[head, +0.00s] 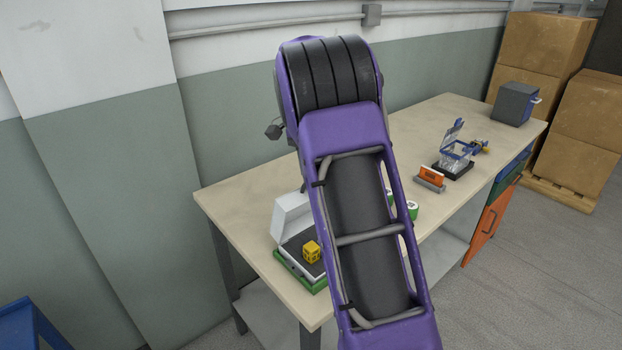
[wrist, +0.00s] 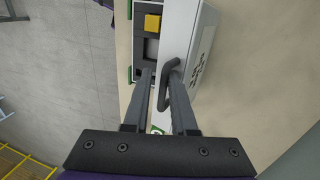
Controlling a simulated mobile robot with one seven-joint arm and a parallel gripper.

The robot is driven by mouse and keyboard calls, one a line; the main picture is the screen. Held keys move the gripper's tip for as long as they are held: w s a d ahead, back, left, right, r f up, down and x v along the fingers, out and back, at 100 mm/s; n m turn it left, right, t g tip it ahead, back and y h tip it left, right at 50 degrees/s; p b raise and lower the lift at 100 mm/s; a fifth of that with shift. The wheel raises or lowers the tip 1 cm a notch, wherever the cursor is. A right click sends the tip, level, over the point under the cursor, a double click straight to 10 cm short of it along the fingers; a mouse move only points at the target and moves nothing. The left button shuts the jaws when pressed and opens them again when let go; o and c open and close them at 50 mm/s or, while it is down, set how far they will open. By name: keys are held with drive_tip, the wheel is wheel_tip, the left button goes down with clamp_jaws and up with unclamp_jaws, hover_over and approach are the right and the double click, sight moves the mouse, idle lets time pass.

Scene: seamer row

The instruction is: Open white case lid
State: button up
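The white case (head: 284,232) sits on a green base (head: 300,278) at the near left of the workbench. Its white lid (head: 291,212) stands raised at the back, and the dark inside with a yellow cube (head: 311,251) shows. In the wrist view the lid (wrist: 196,50) is seen nearly edge-on, with a dark bar handle (wrist: 166,92) on it and the yellow cube (wrist: 152,23) to its left. My gripper (wrist: 162,76) has its fingers spread, one each side of the handle, with a gap on the left. In the head view my arm hides the gripper.
An orange item in a grey holder (head: 429,182), a clear box with a raised lid (head: 456,155) and a grey-blue box (head: 514,104) stand farther along the bench (head: 237,200). Green-and-white round items (head: 412,210) are partly behind my arm. A wall runs behind the bench.

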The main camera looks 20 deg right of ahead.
drive_tip(key=shift+r, duration=0.1)
drive_tip(key=d+v, duration=0.1)
drive_tip(key=v, duration=1)
drive_tip(key=shift+a+r+p, duration=0.3)
drive_tip(key=shift+a+r, duration=0.1)
drive_tip(key=shift+a, duration=0.05)
drive_tip(key=shift+w, duration=0.1)
